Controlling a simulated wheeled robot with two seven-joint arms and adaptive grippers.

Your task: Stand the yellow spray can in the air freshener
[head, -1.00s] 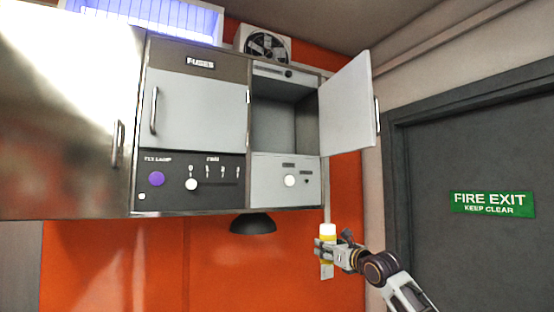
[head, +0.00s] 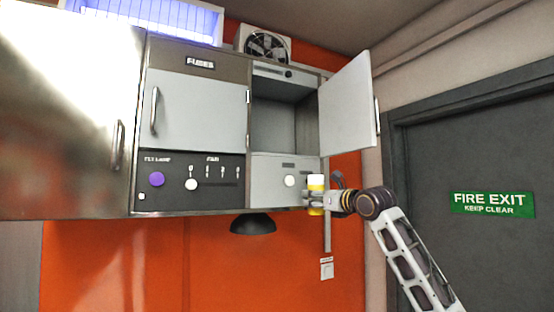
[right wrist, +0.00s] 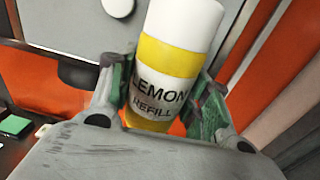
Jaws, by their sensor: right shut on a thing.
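The yellow spray can (head: 316,182) has a white cap and stands upright in my right gripper (head: 317,198). In the right wrist view the can (right wrist: 165,60) shows a "LEMON REFILL" label and leans a little, with the two fingers of the gripper (right wrist: 160,105) closed on its sides. The air freshener appears to be the wall unit with the open compartment (head: 280,125), its door (head: 346,105) swung out to the right. The compartment looks empty. The can is in front of and below the compartment, near the panel with a white knob. My left gripper is out of view.
The fuse cupboard (head: 197,108) is shut left of the compartment, above a panel with a purple knob (head: 157,179). A black dome (head: 253,224) hangs below. A wall switch (head: 326,268) and a fire exit door (head: 470,150) are at the right.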

